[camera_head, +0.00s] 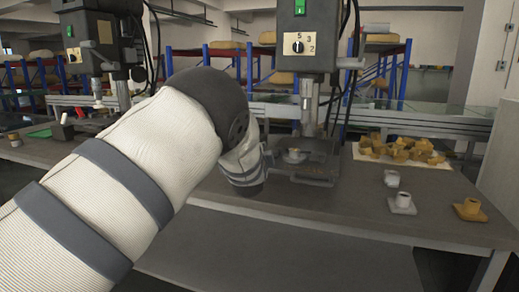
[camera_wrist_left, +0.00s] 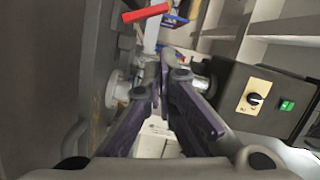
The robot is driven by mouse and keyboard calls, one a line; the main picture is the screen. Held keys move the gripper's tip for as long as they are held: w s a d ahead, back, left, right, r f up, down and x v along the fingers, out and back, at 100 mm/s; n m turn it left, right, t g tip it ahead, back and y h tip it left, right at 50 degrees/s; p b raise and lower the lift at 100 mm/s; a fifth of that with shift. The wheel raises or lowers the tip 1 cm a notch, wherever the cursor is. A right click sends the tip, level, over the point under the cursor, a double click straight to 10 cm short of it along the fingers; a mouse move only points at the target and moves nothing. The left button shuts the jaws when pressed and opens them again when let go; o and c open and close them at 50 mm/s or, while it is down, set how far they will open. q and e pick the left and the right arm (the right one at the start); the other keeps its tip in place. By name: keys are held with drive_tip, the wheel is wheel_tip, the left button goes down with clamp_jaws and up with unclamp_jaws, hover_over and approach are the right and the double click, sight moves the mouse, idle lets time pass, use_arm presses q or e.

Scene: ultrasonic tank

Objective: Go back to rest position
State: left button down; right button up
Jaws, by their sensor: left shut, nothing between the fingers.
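My left arm comes in from the left in the head view, and its wrist sits in front of the middle machine (camera_head: 306,40), near its lower fixture. The left gripper is mostly hidden behind the wrist there. In the left wrist view my left gripper (camera_wrist_left: 162,62) shows two purple-sided fingers, tips together, with nothing between them. My right gripper is in neither view.
A grey part sits on the machine's fixture (camera_head: 305,172). Several orange parts (camera_head: 405,150) lie behind.

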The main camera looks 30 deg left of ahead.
use_arm(q)
drive_tip(key=shift+w+a+f, duration=0.1)
drive_tip(key=shift+a+f, duration=0.05)
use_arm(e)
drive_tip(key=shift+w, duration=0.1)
